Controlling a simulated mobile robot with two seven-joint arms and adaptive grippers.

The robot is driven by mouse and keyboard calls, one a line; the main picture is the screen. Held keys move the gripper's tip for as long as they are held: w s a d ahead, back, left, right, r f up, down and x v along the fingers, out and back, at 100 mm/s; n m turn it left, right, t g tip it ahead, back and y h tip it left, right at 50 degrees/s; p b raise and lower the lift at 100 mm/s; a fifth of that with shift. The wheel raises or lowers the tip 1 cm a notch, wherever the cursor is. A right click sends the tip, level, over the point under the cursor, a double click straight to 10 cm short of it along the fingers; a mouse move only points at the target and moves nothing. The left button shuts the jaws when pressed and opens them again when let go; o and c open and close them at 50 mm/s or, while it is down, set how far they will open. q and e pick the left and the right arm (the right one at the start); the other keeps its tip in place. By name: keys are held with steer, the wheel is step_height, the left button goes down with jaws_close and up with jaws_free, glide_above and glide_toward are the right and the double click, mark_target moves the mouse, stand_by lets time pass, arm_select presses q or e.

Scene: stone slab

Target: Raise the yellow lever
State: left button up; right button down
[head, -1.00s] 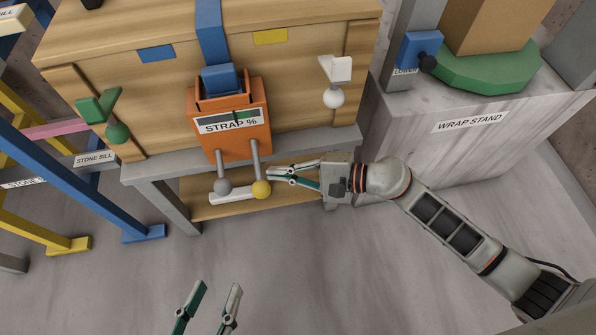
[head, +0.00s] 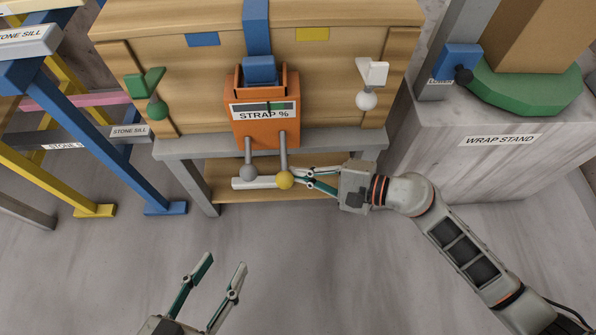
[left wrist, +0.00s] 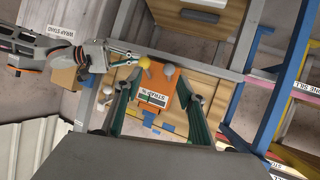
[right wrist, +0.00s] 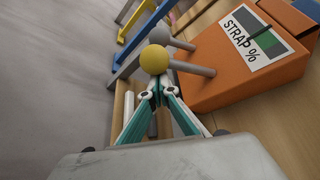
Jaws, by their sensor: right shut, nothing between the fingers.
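The yellow lever is a grey rod with a yellow ball (head: 285,180) at its lower end, hanging from the orange strap box (head: 262,127). A second lever with a grey ball (head: 248,173) hangs to its left. My right gripper (head: 308,176) is shut and empty, its tips close beside the yellow ball on the right. In the right wrist view the yellow ball (right wrist: 154,59) sits just beyond the closed fingertips (right wrist: 158,76); I cannot tell whether they touch. My left gripper (head: 226,262) is open and empty over the floor, low in the head view.
The orange box is on the front of a wooden crate (head: 210,80) on a grey stand. A white bar (head: 255,184) lies behind the levers. A green lever (head: 157,109) and a white lever (head: 367,99) flank the box. The wrap stand (head: 480,165) is at right.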

arm_select(q)
steer(key=s+a+f+m+g+y+p, duration=0.1)
steer(key=s+a+f+m+y+p, duration=0.1)
steer(key=a+p, duration=0.5)
steer(key=shift+f+p, duration=0.45)
steer(key=shift+f, duration=0.2)
arm_select(e)
step_height(320, 180, up, 9)
steer(key=m+g+h, duration=0.1)
steer(key=m+g, duration=0.4)
steer(key=m, duration=0.1)
steer(key=shift+s+r, duration=0.15)
steer(key=shift+s, duration=0.15)
arm_select(q)
steer(key=shift+g, duration=0.3)
arm_select(e)
steer(key=shift+w+r, duration=0.1)
steer(key=shift+r, duration=0.05)
arm_select(q)
steer(key=shift+s+f, duration=0.1)
